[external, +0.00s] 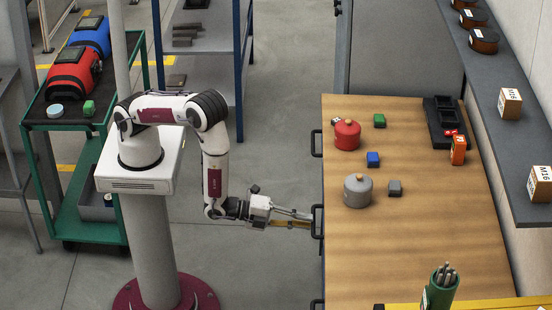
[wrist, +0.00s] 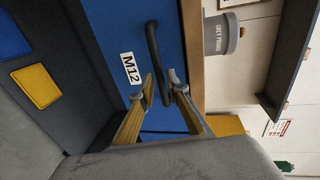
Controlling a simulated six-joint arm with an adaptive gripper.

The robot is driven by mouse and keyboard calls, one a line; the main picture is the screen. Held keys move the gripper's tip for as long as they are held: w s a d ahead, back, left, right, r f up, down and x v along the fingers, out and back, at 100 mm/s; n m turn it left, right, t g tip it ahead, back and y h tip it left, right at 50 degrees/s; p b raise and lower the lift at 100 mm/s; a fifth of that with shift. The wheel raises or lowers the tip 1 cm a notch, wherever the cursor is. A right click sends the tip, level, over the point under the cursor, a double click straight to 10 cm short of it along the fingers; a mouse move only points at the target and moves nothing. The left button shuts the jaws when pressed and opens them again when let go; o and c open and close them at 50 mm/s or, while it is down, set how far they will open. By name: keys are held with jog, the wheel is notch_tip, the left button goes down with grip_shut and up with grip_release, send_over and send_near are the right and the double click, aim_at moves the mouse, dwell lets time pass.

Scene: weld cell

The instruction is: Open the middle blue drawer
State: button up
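The blue drawer front (wrist: 130,18) fills the upper middle of the wrist view, with a white M12 label (wrist: 130,68) and a dark bar handle (wrist: 152,45). My gripper (wrist: 162,84) has its two fingertips on either side of one end of this handle. I cannot tell whether the fingers press on it. In the external view my gripper (external: 311,219) reaches the middle handle (external: 318,229) on the left side of the wooden workbench (external: 425,240). The drawer fronts are hidden there; I cannot see that the drawer is pulled out.
A red pot (external: 347,135), a grey pot (external: 358,191) and small blocks stand on the bench top. Other handles sit along the same side, one farther back (external: 316,143). A green cart (external: 65,185) stands left of my base. The floor before the bench is clear.

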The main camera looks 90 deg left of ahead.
aim_at(313, 223)
jog(key=shift+x, duration=1.7)
grip_shut()
